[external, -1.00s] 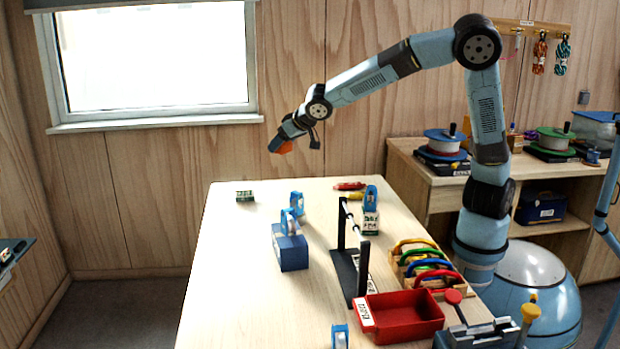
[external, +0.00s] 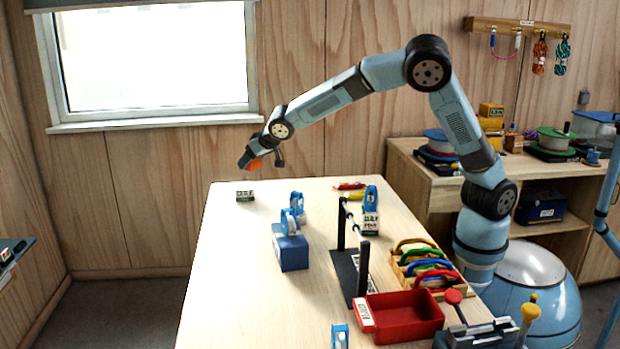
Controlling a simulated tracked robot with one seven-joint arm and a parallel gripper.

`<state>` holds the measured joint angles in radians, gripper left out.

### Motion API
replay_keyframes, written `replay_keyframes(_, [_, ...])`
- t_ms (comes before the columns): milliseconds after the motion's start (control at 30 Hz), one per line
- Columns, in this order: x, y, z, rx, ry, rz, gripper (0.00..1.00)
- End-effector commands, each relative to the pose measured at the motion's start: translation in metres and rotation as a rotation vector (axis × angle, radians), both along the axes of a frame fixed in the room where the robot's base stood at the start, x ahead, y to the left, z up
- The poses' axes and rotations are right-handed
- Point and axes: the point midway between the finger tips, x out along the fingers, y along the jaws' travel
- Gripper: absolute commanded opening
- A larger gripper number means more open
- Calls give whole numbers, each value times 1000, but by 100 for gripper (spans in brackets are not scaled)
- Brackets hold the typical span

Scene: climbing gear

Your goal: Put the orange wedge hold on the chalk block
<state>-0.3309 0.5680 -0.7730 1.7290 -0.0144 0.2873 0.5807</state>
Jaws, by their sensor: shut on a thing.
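My gripper (external: 246,158) is shut on the orange wedge hold (external: 255,164) and holds it in the air above the far left end of the table. The fingers partly hide the hold. A small green-and-white block (external: 245,196), which looks like the chalk block, lies on the table below and slightly left of the hold, with a clear gap between them. Another green-and-white block (external: 370,222) stands farther right with a blue piece on it. The labels are too small to read.
A blue box (external: 290,253) with a blue piece on top, a black rack (external: 350,275), a red tray (external: 405,318) and a holder with several coloured loops (external: 430,268) stand on the table (external: 235,290). The table's left side is mostly clear.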

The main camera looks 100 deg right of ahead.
Motion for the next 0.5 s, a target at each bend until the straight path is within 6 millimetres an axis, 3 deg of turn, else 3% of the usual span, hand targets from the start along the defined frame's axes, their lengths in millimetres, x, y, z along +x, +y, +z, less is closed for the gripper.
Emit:
replay_keyframes(100, [12, -5, -16, -2, 1, -1, 30])
replay_keyframes(500, [29, -8, -41, -1, 1, 0, 30])
